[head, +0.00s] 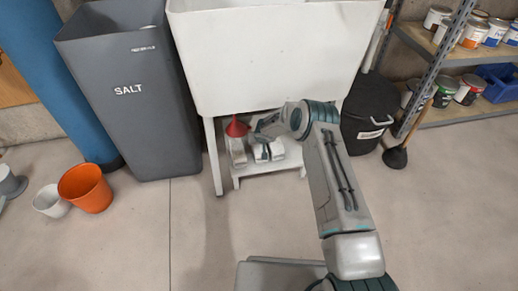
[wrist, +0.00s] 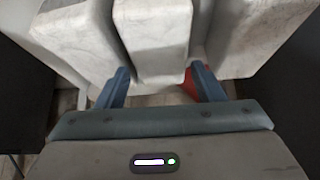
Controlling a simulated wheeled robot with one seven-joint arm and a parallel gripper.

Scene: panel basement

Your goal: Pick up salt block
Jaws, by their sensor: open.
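Several pale, marbled white blocks fill the top of the wrist view. The middle one, a salt block (wrist: 150,40), lies between the two blue fingers of my gripper (wrist: 159,72). One block (wrist: 75,42) is to its left and another (wrist: 255,35) to its right. The fingers are open and reach into the gaps on both sides of the middle block; I cannot tell whether they touch it. In the head view my gripper (head: 262,134) is at the low shelf under the white sink, over white blocks (head: 269,152) that it partly hides.
A bottle with a red funnel (head: 236,128) stands close left of my gripper. The white sink (head: 270,65) overhangs the low shelf (head: 285,164), with a leg (head: 212,155) at left. A grey SALT bin (head: 140,100) and a black bin (head: 368,110) flank it.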

